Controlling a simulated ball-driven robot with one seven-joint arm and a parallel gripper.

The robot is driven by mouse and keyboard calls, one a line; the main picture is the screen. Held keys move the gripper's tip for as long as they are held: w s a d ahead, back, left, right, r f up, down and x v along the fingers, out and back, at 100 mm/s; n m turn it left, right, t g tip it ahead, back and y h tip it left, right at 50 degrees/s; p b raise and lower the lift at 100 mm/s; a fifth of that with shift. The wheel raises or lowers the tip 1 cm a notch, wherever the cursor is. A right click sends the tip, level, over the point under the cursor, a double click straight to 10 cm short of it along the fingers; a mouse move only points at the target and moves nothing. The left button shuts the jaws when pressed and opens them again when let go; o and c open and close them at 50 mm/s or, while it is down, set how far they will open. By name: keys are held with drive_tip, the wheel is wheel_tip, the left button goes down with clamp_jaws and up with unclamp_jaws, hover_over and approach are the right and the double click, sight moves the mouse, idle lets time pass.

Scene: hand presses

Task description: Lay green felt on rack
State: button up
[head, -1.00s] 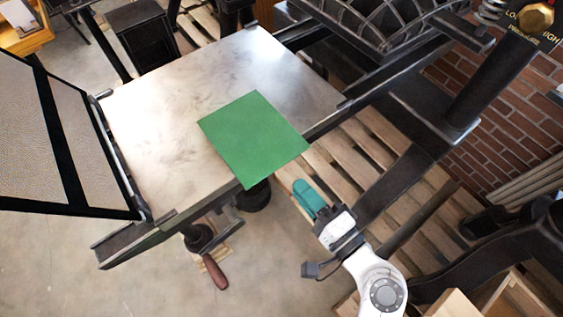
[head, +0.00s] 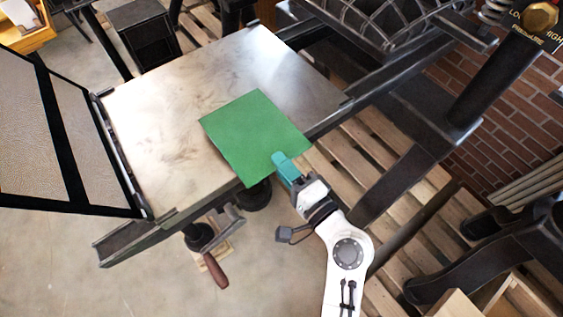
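The green felt (head: 252,135) is a flat square sheet lying on the metal press bed (head: 160,110). Its near corner and right edge reach the bed's near edge and hang slightly past it. My gripper (head: 280,158), with teal fingers, is at the felt's lower right edge, and its fingertips overlap that edge in the picture. I cannot tell whether the fingers are apart or closed on the felt. No rack can be made out for certain.
The press's framed panel (head: 70,130) stands raised at the left. A crank with a wooden handle (head: 215,270) hangs below the bed. Wooden pallet slats (head: 400,150) lie to the right, with dark press frames over them. A brick wall (head: 500,125) is at the right.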

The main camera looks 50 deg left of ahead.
clamp_jaws()
wheel_tip(320, 180, up, 3)
drive_tip(key=shift+p, duration=1.25)
drive_tip(key=shift+d, duration=0.1)
drive_tip(key=d+r+p, duration=0.2)
drive_tip(key=d+r, duration=0.1)
drive_tip(key=d, duration=0.3)
drive_tip(key=shift+s+d, duration=0.3)
drive_tip(key=shift+d, duration=0.1)
